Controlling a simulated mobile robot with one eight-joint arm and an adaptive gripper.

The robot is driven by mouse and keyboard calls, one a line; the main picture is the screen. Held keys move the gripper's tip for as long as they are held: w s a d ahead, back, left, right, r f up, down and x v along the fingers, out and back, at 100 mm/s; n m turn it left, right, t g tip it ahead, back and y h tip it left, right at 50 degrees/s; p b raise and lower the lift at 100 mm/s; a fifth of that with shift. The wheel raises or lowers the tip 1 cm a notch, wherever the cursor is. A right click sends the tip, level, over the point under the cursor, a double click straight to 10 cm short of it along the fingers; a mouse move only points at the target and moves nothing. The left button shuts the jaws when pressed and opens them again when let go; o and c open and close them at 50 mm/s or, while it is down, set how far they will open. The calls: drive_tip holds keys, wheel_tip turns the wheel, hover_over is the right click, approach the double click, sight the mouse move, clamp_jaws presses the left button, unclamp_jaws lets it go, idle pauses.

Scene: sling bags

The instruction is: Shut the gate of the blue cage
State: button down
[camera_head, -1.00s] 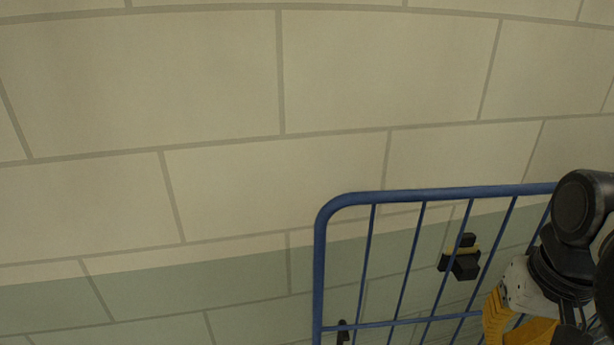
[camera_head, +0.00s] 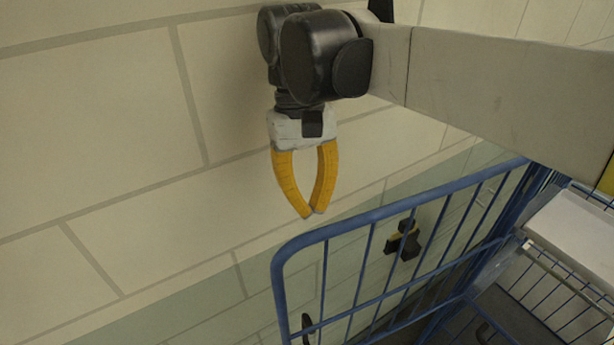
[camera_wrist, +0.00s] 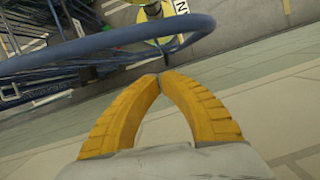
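The blue barred gate (camera_head: 345,229) of the cage stands swung out in the lower middle of the head view, with a rounded top corner. It joins the cage body (camera_head: 522,243) at the right. My gripper (camera_head: 314,213) points down just above and beyond the gate's top corner, with its yellow fingertips touching and nothing between them. In the wrist view my gripper (camera_wrist: 162,76) is also shut, and the gate's blue top rail (camera_wrist: 110,40) curves just past the fingertips. I cannot tell whether they touch it.
A tiled wall (camera_head: 90,150) stands behind the gate. A black and yellow item (camera_head: 403,240) shows through the gate bars. A pale shelf (camera_head: 580,232) is inside the cage at the right. A yellow round thing (camera_wrist: 150,22) lies beyond the rail in the wrist view.

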drive_tip(key=a+x, duration=0.1)
drive_tip(key=x, duration=1)
drive_tip(key=shift+s+d, duration=0.2)
drive_tip(key=shift+s, duration=0.1)
drive_tip(key=shift+d+f, duration=0.1)
drive_tip(key=shift+f, duration=0.05)
